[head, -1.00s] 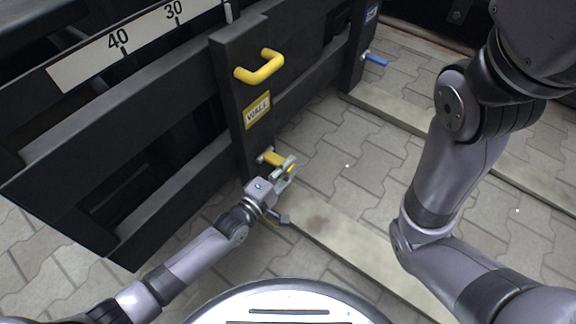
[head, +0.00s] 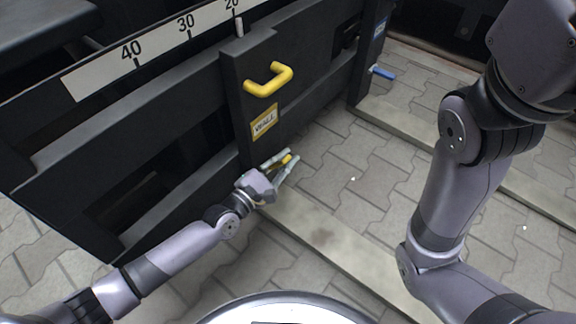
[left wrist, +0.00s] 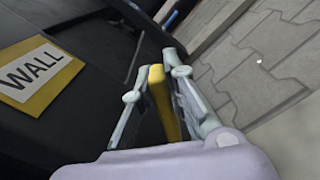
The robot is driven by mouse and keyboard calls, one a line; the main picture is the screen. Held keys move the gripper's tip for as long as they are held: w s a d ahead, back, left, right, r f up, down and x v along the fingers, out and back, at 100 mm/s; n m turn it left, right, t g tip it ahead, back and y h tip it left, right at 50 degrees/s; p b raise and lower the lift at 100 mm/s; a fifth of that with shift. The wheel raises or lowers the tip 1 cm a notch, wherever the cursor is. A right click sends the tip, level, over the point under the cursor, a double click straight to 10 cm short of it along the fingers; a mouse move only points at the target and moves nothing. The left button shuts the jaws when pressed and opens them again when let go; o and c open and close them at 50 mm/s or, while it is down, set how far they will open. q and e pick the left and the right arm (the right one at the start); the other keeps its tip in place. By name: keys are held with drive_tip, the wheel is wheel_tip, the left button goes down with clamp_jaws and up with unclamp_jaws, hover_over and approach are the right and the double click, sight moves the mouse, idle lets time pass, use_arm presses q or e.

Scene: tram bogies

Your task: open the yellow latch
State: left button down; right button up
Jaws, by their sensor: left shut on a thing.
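The yellow latch (head: 287,160) is low on the dark post, under the WALL label. Only its tip shows in the head view; the fingers hide most of it. In the left wrist view the latch (left wrist: 163,98) is a narrow yellow bar between the two grey fingers. My left gripper (head: 284,160) is shut on the latch. The latch's pivot is hidden. My right arm shows at the right of the head view, but its gripper is out of view.
A fixed yellow handle (head: 268,80) stands out from the post above the WALL label (head: 264,122). A blue lever (head: 382,72) is on another post farther back. A white number scale (head: 150,50) runs along the top rail. Paving right of the post is clear.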

use_arm(q)
drive_tip(key=shift+w+a+r+n, duration=0.2)
drive_tip(key=shift+a+r+n, duration=0.1)
drive_tip(key=shift+n, duration=0.3)
drive_tip(key=c, duration=1.6)
unclamp_jaws()
drive_tip(key=v, duration=1.2)
